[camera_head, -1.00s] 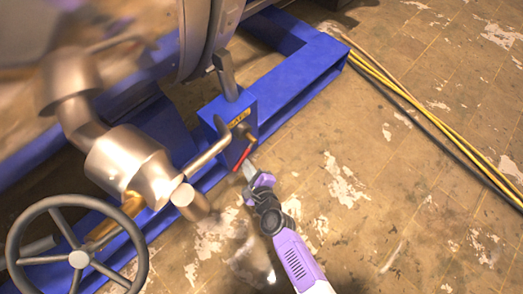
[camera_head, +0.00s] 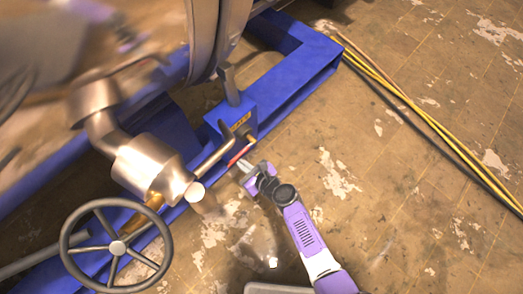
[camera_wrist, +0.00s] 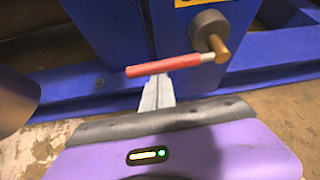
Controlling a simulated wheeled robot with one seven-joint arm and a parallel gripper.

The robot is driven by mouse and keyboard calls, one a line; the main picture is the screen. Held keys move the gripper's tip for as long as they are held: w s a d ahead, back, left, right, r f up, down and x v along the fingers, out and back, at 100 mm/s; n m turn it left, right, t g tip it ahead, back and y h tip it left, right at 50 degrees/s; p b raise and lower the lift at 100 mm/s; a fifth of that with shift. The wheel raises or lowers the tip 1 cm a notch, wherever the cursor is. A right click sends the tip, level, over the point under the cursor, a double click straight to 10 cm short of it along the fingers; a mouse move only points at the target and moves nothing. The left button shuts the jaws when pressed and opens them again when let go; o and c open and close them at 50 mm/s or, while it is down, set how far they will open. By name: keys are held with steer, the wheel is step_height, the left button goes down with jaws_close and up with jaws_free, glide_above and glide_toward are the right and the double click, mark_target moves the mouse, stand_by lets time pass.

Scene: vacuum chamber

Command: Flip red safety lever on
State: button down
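The red safety lever (camera_head: 239,153) is on the front of a blue post (camera_head: 236,114). In the wrist view the red lever (camera_wrist: 163,66) lies nearly level, its right end joined to a brass-tipped grey pivot (camera_wrist: 211,32). My gripper (camera_head: 242,169) is just in front of and to the right of the lever in the head view. In the wrist view my gripper's fingers (camera_wrist: 157,92) are together, with only a thin line between them and nothing held. Their tips are just below the lever's middle; I cannot tell whether they touch it.
A grey handwheel (camera_head: 117,248) and metal pipework (camera_head: 150,168) stand left of the post. The blue frame (camera_head: 297,85) runs behind it. Yellow and black cables (camera_head: 420,118) lie on the floor at right. The worn floor between is clear.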

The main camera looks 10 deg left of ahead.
steer(key=shift+w+a+r, duration=0.1)
steer(key=shift+r, duration=0.4)
stand_by(0.3)
step_height(320, 180, down, 5)
steer(key=b, duration=0.4)
steer(key=p+v, duration=0.5)
steer(key=v, duration=0.6)
steer(key=shift+d, duration=0.2)
